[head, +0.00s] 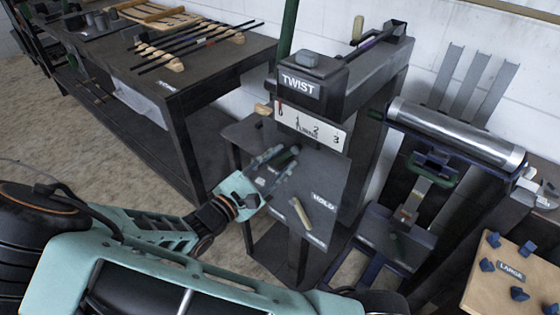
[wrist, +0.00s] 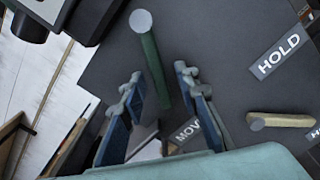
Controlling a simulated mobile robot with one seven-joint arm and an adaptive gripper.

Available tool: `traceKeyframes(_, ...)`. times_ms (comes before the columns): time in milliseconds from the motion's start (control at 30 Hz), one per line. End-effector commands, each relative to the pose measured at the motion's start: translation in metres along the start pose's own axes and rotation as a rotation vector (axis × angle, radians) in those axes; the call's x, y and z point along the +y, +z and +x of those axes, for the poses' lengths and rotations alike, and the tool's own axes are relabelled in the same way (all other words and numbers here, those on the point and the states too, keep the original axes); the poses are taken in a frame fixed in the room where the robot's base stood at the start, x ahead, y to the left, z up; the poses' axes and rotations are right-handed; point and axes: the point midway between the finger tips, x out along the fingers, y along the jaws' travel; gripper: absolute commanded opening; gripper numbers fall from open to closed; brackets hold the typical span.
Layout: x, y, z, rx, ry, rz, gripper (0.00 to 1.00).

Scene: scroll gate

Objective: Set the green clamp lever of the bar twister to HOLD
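The green clamp lever (wrist: 155,70) with a grey round end shows in the wrist view, lined up between my fingers. In the head view the lever (head: 286,158) sits on the dark panel of the bar twister (head: 322,78), close to my fingertips. My gripper (wrist: 160,78) is open, one finger on each side of the lever, with visible gaps; I cannot tell how deep the lever sits between them. A HOLD label (wrist: 280,55) lies to the right of the lever, and a partly hidden MOVE label (wrist: 187,132) lies below it. My gripper also shows in the head view (head: 277,163).
A tan lever (head: 301,213) stands below the HOLD label (head: 324,202) on the same panel. A workbench (head: 215,65) with rods on wooden rests is at the left. A machine with a metal roller (head: 455,133) and a LARGE board (head: 490,290) are at the right.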

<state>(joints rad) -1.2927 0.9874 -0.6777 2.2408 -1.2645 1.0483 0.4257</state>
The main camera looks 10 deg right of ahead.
Motion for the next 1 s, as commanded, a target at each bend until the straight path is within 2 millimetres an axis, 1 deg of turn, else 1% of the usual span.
traceKeyframes(167,-0.0001,0.0000,-0.0001,0.000,0.000,0.000,0.28)
traceKeyframes(400,-0.0001,-0.0001,-0.0003,0.000,0.000,0.000,0.01)
traceKeyframes(433,-0.0001,-0.0001,-0.0004,0.000,0.000,0.000,0.00)
traceKeyframes(867,-0.0006,0.0001,-0.0005,0.001,-0.001,-0.006,0.00)
traceKeyframes(1000,-0.0024,0.0011,-0.0004,0.001,-0.002,-0.037,0.00)
